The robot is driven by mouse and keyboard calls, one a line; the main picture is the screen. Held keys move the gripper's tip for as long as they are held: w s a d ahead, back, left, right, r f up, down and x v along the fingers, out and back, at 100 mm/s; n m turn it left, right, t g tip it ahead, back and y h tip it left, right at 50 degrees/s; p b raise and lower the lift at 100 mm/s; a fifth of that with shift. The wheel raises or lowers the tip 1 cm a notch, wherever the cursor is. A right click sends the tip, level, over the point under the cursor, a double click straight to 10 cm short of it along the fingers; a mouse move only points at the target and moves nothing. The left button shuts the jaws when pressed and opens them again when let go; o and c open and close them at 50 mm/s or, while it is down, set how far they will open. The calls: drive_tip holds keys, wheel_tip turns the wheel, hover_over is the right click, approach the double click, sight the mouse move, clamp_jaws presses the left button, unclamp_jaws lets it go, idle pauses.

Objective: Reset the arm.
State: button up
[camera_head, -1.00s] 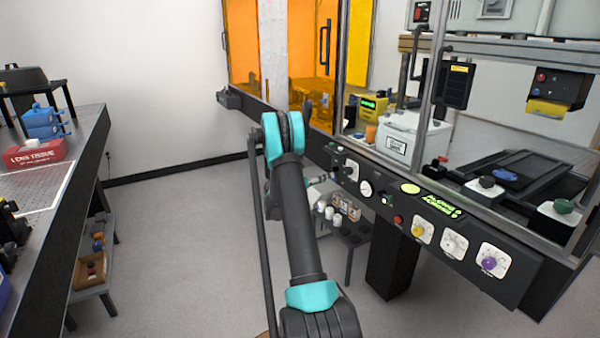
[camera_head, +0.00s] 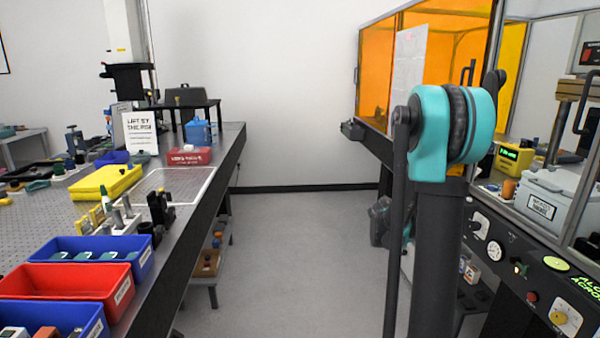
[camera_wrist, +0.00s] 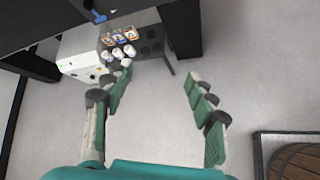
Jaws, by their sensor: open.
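My gripper (camera_wrist: 163,105) shows in the wrist view with its two green-padded fingers spread wide apart. It is open, and nothing is between the fingers but grey floor. In the head view my teal and dark grey arm stands upright at the right of centre, in front of the instrument bench. The gripper itself is hidden in the head view.
A control panel bench with an orange enclosure (camera_head: 440,60) stands at right. Open floor (camera_head: 290,260) lies between. A low table with small bottles (camera_wrist: 122,52) shows in the wrist view.

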drive_tip(key=s+a+f+m+y, duration=0.2)
drive_tip(key=s+a+m+y, duration=0.3)
drive_tip(key=s+a, duration=0.7)
drive_tip(key=s+a+f+m+t+y, duration=0.1)
drive_tip(key=s+a+f+m+y, duration=0.2)
drive_tip(key=s+a+m, duration=0.6)
drive_tip(key=s+a+y, duration=0.1)
drive_tip(key=s+a, duration=0.1)
drive_tip(key=s, duration=0.2)
drive_tip(key=shift+a+f+m+y, duration=0.3)
drive_tip(key=shift+a+y, duration=0.05)
drive_tip(key=shift+y, duration=0.05)
drive_tip(key=shift+s, duration=0.1)
